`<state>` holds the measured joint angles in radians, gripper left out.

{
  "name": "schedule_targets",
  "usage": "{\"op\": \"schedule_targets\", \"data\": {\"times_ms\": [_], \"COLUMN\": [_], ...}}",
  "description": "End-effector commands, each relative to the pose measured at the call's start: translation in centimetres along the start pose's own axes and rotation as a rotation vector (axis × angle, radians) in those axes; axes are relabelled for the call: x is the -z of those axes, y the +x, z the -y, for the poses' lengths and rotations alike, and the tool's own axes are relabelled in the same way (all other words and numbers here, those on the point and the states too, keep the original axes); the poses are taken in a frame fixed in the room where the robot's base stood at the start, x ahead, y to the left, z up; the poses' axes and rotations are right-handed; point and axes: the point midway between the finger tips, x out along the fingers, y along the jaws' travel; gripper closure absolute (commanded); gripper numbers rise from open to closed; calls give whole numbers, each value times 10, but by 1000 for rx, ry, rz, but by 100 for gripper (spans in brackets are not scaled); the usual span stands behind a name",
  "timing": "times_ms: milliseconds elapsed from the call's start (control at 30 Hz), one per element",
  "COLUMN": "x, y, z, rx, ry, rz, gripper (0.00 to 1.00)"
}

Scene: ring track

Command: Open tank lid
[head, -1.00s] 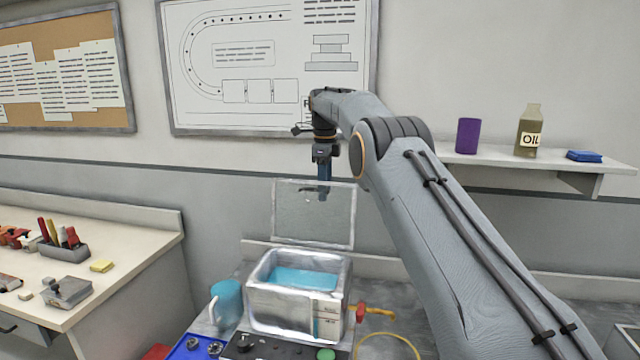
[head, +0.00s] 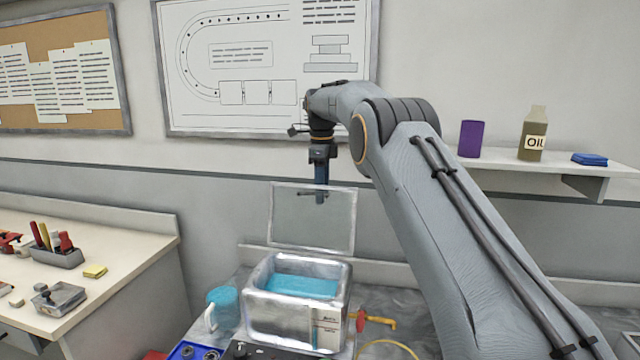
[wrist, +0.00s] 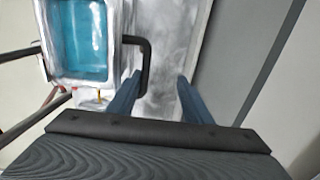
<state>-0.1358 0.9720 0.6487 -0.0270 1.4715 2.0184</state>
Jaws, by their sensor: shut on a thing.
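The tank (head: 292,322) is a silvery metal box on the bench, with light blue liquid (head: 302,285) inside. Its lid (head: 312,228) is a grey see-through panel with a pale frame, standing upright at the tank's back edge, so the top is open. My gripper (head: 321,196) is at the lid's upper part, shut on the lid handle, a dark bar. In the wrist view, the dark handle (wrist: 147,65) is beside the left finger, and the liquid (wrist: 82,40) shows at upper left. The exact grip is hard to see.
A blue mug (head: 224,308) stands left of the tank. A side bench (head: 110,255) with tools is at left.

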Motion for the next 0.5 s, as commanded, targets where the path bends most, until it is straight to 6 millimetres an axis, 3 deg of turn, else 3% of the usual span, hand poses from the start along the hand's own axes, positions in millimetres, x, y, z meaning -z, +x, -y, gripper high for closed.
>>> {"op": "schedule_targets", "data": {"times_ms": [33,300,500], "x": [1,0,-3], "y": [-12,-54,-67], "z": [6,4,2], "rx": [23,19,9], "ry": [3,3,-1], "rz": [6,5,3], "gripper": [72,72,72]}}
